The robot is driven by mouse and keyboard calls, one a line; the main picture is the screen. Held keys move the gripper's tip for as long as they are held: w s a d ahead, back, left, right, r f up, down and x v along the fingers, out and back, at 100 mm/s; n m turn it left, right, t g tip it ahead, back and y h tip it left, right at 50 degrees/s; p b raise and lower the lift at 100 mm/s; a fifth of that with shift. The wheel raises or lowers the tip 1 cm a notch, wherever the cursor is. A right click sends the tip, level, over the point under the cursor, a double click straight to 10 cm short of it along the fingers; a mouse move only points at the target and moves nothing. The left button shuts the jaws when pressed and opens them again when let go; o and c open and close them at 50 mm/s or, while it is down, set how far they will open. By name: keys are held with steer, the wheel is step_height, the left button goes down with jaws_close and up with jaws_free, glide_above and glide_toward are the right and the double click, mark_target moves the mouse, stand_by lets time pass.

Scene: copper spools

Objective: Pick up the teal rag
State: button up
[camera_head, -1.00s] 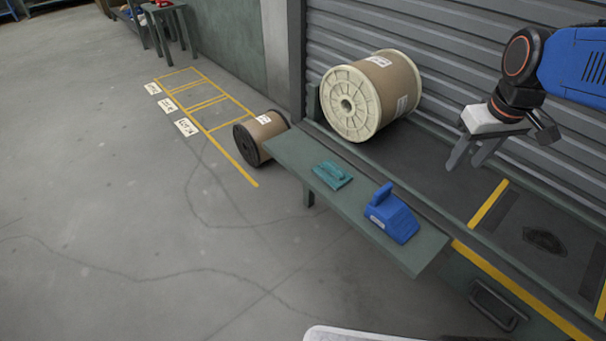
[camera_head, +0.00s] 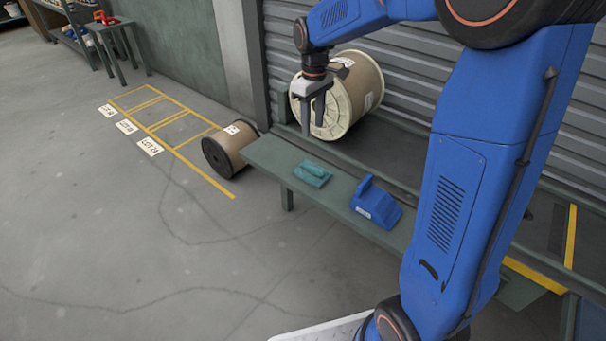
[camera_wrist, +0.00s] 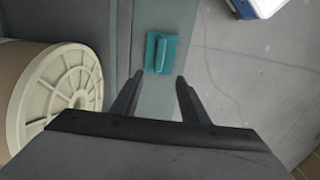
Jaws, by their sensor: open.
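The teal rag (camera_head: 312,174) lies on the narrow green ledge (camera_head: 265,152) in the head view, left of a blue case with a handle. It looks folded, with a raised strip along its top. In the wrist view the teal rag (camera_wrist: 161,52) lies ahead of the fingertips, between their lines. My gripper (camera_head: 313,134) is open and empty, held above the ledge in front of the large spool. Its two fingers also show apart in the wrist view (camera_wrist: 159,77). Nothing hides the rag.
A large spool (camera_head: 351,92) stands behind the ledge, close to my gripper. A blue case (camera_head: 375,204) sits right of the rag. A smaller spool (camera_head: 229,150) lies on the floor at the ledge's left end, near yellow floor markings (camera_head: 172,121). The floor in front is clear.

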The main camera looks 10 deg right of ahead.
mark_target(312, 168)
step_height(312, 168, down, 17)
steer(key=shift+s+d+r, duration=0.1)
steer(key=shift+s+d, duration=0.05)
stand_by(0.6)
steer(key=shift+c, duration=0.6)
jaws_close()
